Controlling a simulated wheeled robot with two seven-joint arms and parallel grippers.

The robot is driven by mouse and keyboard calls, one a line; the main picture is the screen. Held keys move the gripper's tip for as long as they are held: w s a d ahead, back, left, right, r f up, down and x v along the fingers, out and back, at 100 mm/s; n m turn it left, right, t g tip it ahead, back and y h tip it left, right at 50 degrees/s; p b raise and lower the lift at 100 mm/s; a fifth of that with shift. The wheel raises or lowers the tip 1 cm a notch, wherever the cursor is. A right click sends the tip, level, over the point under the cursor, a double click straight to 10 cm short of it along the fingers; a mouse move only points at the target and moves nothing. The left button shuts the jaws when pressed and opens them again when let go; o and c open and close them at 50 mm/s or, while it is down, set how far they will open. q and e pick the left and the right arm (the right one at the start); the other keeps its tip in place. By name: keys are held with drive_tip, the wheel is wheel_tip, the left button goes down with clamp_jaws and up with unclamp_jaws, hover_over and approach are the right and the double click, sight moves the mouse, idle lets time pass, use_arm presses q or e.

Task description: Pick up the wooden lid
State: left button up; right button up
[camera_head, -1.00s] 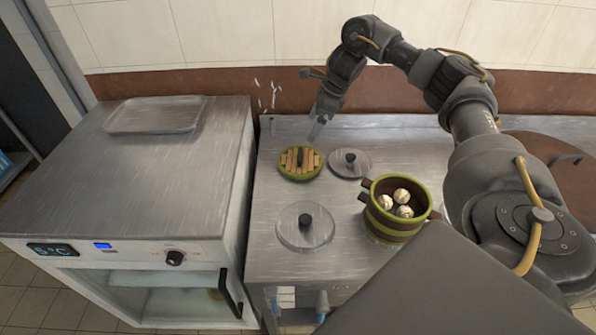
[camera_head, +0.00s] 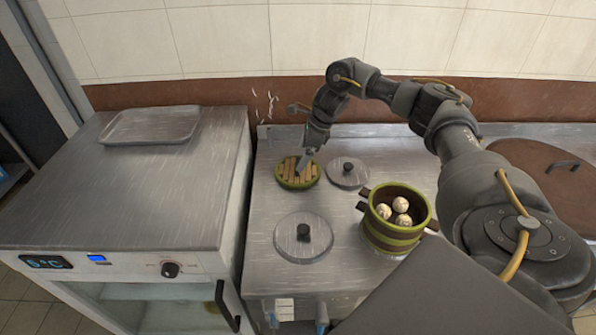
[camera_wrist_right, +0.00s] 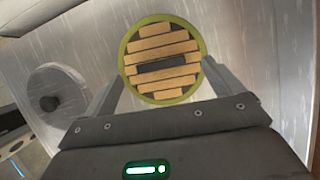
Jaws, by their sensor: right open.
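The wooden lid (camera_head: 290,180) is round, with light slats, a green rim and a dark bar handle. It lies flat on the steel counter, left of a small metal lid. My right gripper (camera_head: 303,163) is above the lid and partly covers its handle in the head view. In the right wrist view the wooden lid (camera_wrist_right: 150,44) lies ahead of my open right gripper (camera_wrist_right: 162,78), its dark handle between the two finger lines. The fingers hold nothing. My left gripper is not in view.
A green-banded steamer pot (camera_head: 392,238) with several white buns stands right of the lid. Metal lids with black knobs lie at the front (camera_head: 285,247) and behind (camera_head: 343,182). A metal tray (camera_head: 150,126) lies on the cabinet at left. A brown round lid (camera_head: 520,168) is at far right.

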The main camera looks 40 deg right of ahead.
drive_tip(key=x, duration=0.4)
drive_tip(key=shift+s+d, duration=0.2)
drive_tip(key=shift+c, duration=0.7)
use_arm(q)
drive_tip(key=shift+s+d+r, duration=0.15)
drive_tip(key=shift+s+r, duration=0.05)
use_arm(e)
drive_tip(key=c, duration=0.9)
